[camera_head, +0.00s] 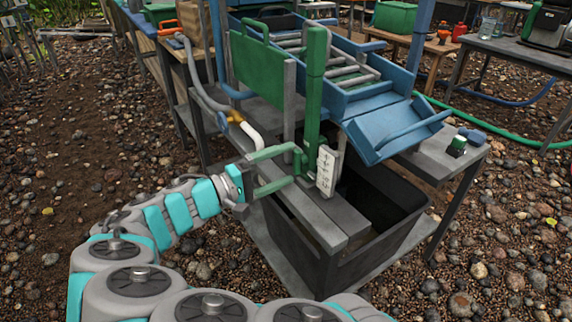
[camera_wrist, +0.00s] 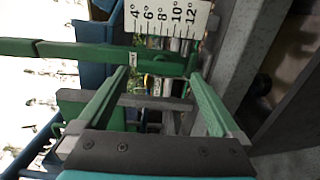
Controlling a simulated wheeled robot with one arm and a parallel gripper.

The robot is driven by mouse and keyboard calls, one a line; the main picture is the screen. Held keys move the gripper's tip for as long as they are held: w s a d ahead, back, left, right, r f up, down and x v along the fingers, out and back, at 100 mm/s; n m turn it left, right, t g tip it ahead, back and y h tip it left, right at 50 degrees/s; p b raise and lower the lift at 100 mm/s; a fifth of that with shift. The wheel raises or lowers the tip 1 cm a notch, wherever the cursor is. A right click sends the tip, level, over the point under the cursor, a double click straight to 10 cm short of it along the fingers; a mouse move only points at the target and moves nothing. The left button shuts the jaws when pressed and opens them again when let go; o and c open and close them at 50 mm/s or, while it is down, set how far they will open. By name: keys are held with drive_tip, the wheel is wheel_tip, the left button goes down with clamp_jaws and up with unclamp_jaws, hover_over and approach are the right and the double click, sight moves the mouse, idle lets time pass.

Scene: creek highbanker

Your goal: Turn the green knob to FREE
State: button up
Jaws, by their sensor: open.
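A green upright post (camera_head: 315,85) carries a small green knob (camera_head: 300,160), beside a white angle scale plate (camera_head: 326,171). My gripper (camera_head: 297,164) has its two green fingers spread, reaching in from the left with the tips close to the knob. In the wrist view the fingers (camera_wrist: 160,75) are apart, one on each side. The post (camera_wrist: 85,49) crosses beyond the tips, and the scale plate (camera_wrist: 172,17) reads 4° to 12°. The knob is hard to make out there, and I cannot tell whether a finger touches it. No FREE marking is readable.
A blue chute (camera_head: 395,125) and ladder-like grey riffles stand to the right of the post. A black tub (camera_head: 385,215) sits below the grey bench beam (camera_head: 310,215). A pale hose (camera_head: 205,95) runs close behind my gripper. Pebbly ground lies open at left.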

drive_tip(key=v, duration=0.6)
drive_tip(key=shift+s+a, duration=0.2)
drive_tip(key=shift+f+b, duration=0.1)
drive_tip(key=shift+b, duration=0.2)
